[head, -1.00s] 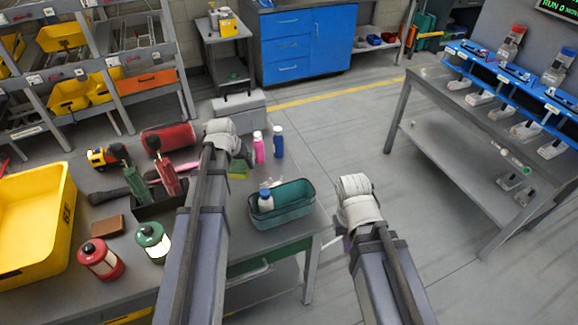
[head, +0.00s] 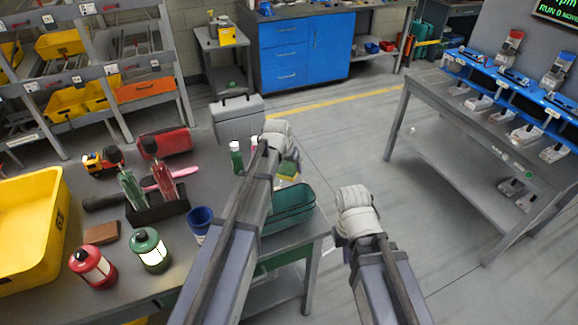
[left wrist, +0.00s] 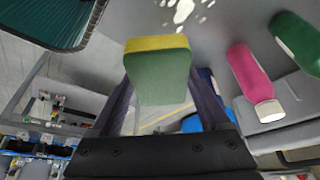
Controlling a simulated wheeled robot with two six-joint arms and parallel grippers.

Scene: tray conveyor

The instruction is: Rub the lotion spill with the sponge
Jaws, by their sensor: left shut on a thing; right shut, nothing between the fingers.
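The sponge (left wrist: 160,75), green with a yellow layer, is between the fingers of my left gripper (left wrist: 163,92), which is shut on it. In the head view the sponge (head: 288,170) shows just right of my left wrist, near the teal basket (head: 290,208). The lotion spill (left wrist: 182,11) shows as white blotches on the grey tabletop at the top of the left wrist view, apart from the sponge in that picture. In the head view my left arm hides most of that area. My right gripper (head: 352,222) is shut and empty, off the table's right side; its fingers are mostly hidden.
A pink bottle (left wrist: 250,75) and a green bottle (left wrist: 297,42) stand close to the sponge. A blue cup (head: 200,222), a dark caddy with bottles (head: 158,212), lanterns (head: 150,250) and a yellow bin (head: 30,235) occupy the left tabletop. A grey toolbox (head: 237,120) stands at the back.

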